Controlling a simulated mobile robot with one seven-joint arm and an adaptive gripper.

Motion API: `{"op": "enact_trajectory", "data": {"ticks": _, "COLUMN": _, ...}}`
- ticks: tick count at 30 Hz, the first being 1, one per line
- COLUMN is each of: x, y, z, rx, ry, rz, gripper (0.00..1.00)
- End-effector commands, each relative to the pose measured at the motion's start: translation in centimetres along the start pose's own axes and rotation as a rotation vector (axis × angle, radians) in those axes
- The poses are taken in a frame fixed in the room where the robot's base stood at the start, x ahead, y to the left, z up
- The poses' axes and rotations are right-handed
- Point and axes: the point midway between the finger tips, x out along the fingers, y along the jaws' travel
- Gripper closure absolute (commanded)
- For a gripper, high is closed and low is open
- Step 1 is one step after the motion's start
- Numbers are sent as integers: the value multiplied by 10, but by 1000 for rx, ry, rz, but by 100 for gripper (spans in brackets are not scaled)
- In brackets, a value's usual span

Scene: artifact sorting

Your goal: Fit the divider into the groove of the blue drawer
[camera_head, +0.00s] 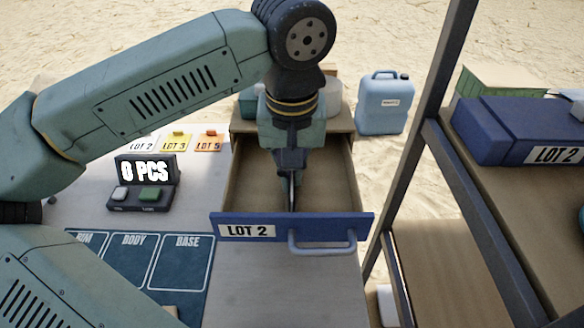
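The blue-fronted drawer (274,228), labelled LOT 2, is pulled open at the middle of the view, with its handle towards me. Its wooden inside is partly hidden by my arm. My gripper (291,182) points down into the drawer near its middle, with the fingertips close behind the blue front. A thin, dark upright shape with a light edge shows at the fingers. It may be the divider seen edge-on, but I cannot tell it from the fingers. The groove is not visible, and finger opening is unclear.
A dark rack (440,150) stands to the right, with a blue LOT 2 box (490,131) on it. A blue canister (384,105) stands behind.

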Motion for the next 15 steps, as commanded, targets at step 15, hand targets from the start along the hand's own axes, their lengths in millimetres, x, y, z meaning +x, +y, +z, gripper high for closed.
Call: {"op": "enact_trajectory", "data": {"ticks": 15, "x": 3, "y": 0, "z": 0, "rx": 0, "ry": 1, "rz": 1, "gripper": 85}}
